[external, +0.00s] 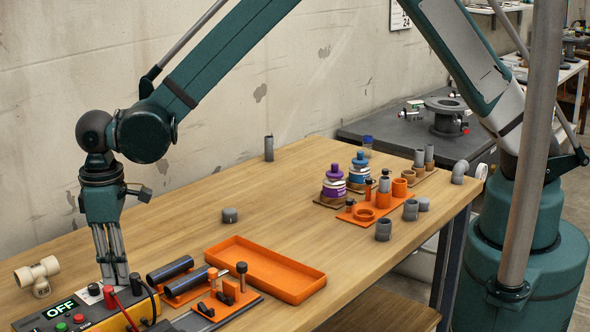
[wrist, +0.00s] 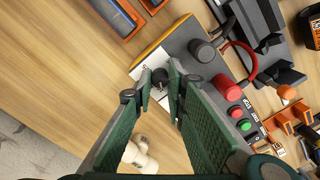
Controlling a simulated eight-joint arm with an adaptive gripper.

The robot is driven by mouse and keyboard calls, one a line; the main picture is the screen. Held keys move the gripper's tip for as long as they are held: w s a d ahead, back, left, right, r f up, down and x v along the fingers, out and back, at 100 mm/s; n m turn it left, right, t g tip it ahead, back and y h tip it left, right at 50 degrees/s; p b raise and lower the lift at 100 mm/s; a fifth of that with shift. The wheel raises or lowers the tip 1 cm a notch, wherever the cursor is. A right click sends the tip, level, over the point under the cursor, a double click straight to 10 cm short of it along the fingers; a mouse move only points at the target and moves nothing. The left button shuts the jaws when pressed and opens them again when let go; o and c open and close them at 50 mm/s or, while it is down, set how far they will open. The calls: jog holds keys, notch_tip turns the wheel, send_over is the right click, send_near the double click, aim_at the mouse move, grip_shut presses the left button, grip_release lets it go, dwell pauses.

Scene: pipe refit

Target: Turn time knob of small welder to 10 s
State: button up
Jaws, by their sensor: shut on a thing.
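The small welder, a grey and yellow box (external: 108,323), stands at the table's near left in the external view, its display (external: 60,307) reading OFF. In the wrist view its panel (wrist: 188,69) carries a large black knob (wrist: 202,50), red and green buttons, and a small dark knob (wrist: 159,76) on a white dial (wrist: 142,73). My gripper (wrist: 160,77) points down at that dial, with its fingertips shut on the small knob. In the external view my gripper (external: 114,278) is over the welder's back part. The dial's markings are too small to read, so the knob's setting is unclear.
A red cable (wrist: 249,62) arches close to the welder's panel. A cream pipe tee (external: 38,275) lies left of the welder. Dark pipes (external: 170,270) and an orange tray (external: 265,268) lie to its right. The table's middle is mostly clear around a grey coupling (external: 230,215).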

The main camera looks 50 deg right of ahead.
jog(key=shift+m, duration=1.1)
jog(key=o, duration=0.9)
jog(key=shift+r, duration=0.1)
jog(key=shift+r, duration=5.9)
jog(key=shift+d, duration=0.1)
